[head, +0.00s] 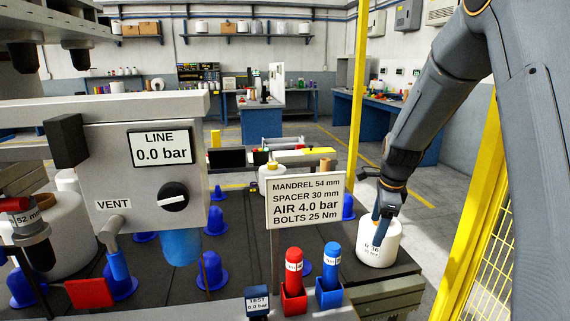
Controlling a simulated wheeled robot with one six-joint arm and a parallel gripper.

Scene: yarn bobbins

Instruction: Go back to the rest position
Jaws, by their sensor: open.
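My gripper (386,212) is at the end of my arm, which comes down from the upper right. It points down at the top of a white yarn bobbin (378,246) with a small printed label, at the right end of the dark bench top. The jaws are open. A finger overlaps the bobbin's top in this view; I cannot tell whether it touches. The far side of the gripper and of the bobbin's top is hidden.
A sign (306,200) with mandrel and pressure values stands left of the bobbin. A red bottle (294,270) and a blue bottle (331,266) stand in holders in front. A grey panel (150,175) reads 0.0 bar. A yellow post (357,100) and guard fence (485,240) flank my arm.

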